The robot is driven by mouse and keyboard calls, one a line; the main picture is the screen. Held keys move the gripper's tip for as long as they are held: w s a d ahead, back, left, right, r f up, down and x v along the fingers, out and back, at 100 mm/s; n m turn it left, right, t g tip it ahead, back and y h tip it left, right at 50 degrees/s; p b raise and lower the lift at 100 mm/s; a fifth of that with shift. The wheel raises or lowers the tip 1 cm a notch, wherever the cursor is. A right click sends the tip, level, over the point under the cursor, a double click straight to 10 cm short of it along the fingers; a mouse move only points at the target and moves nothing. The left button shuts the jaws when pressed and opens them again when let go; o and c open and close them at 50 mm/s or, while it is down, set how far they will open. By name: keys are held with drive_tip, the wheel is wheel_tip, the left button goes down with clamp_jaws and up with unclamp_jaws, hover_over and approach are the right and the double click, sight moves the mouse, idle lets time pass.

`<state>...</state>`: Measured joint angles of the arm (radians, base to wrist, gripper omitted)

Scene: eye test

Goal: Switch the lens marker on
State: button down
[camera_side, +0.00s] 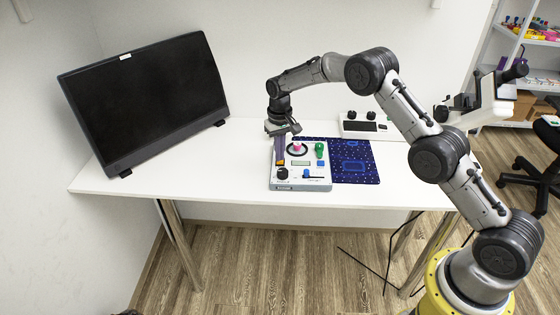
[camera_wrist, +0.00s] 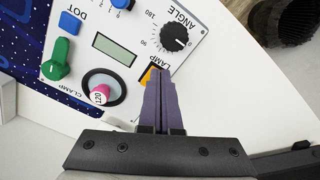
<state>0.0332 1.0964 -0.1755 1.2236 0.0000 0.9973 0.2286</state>
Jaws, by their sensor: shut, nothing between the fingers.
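The lens marker (camera_side: 312,184) is a pale box on the table. It also shows in the wrist view (camera_wrist: 135,22). Its panel has a black ANGLE knob (camera_wrist: 174,37), a grey display (camera_wrist: 114,49), a green CLAMP lever (camera_wrist: 59,59), a blue DOT control (camera_wrist: 69,22) and a dark ring around a pink and white piece (camera_wrist: 101,95). An orange switch (camera_wrist: 148,75) lies by the LAMP label, partly hidden by my fingers. My gripper (camera_wrist: 160,72) is shut and empty, its purple fingertips at the switch's edge; I cannot tell whether they touch. It also shows in the side view (camera_side: 280,160).
A blue patterned mat (camera_side: 358,172) lies under and right of the device. A white box with black knobs (camera_side: 352,132) stands behind. A large black monitor (camera_side: 145,100) stands at the left. The white table (camera_side: 215,165) is bare between monitor and device.

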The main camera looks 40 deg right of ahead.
drive_tip(key=shift+f, duration=0.9)
idle(0.3)
wheel_tip(320, 180, up, 7)
idle(0.9)
